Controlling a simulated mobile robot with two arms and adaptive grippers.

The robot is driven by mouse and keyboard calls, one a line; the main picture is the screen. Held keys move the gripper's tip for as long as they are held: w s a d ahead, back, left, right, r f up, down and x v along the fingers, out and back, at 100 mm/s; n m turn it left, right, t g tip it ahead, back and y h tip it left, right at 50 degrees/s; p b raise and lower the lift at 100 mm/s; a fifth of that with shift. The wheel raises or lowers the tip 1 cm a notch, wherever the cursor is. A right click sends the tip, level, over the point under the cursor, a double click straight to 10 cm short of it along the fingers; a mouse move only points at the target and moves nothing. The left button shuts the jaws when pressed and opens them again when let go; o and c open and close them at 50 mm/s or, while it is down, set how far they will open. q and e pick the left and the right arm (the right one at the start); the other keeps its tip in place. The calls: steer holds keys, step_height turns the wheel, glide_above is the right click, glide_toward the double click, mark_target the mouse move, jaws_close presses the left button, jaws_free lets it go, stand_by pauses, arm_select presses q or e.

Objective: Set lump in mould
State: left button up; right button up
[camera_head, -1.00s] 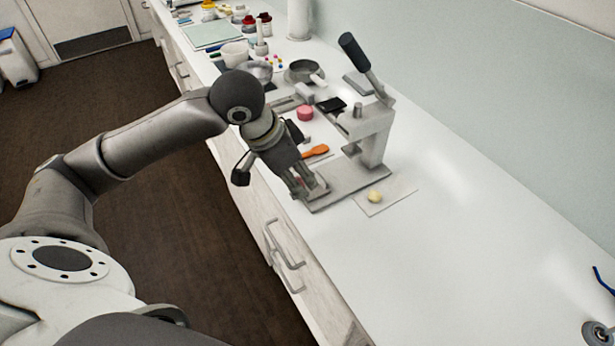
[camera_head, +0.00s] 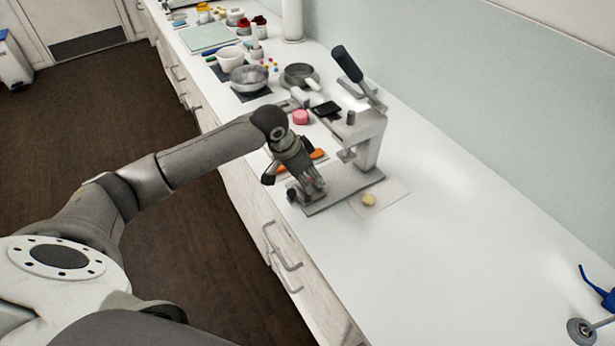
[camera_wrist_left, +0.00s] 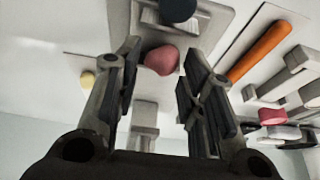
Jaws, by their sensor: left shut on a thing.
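A reddish-pink lump (camera_wrist_left: 161,60) sits between the fingertips of my left gripper (camera_wrist_left: 160,62) in the left wrist view. The gripper is shut on it. In the head view my left gripper (camera_head: 314,188) is low over the front end of the grey press (camera_head: 345,190), and the lump is hidden. A dark round knob (camera_head: 291,195) shows beside the fingertips; it is also just past the lump in the left wrist view (camera_wrist_left: 178,8). I cannot make out the mould's cavity or whether the lump touches it. My right gripper is not in view.
A yellow lump (camera_head: 369,200) lies on a pale sheet (camera_head: 392,196) right of the press. An orange spatula (camera_head: 318,154) and a pink piece (camera_head: 301,117) lie behind. The press lever (camera_head: 346,63) stands up.

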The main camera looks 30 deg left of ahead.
arm_select(q)
steer(key=shift+f, duration=0.7)
steer(key=shift+f, duration=0.15)
steer(key=o, duration=0.9)
steer(key=b+v, duration=0.1)
steer(key=v, duration=1.1)
steer(key=shift+b, duration=0.3)
steer(key=shift+a, duration=0.1)
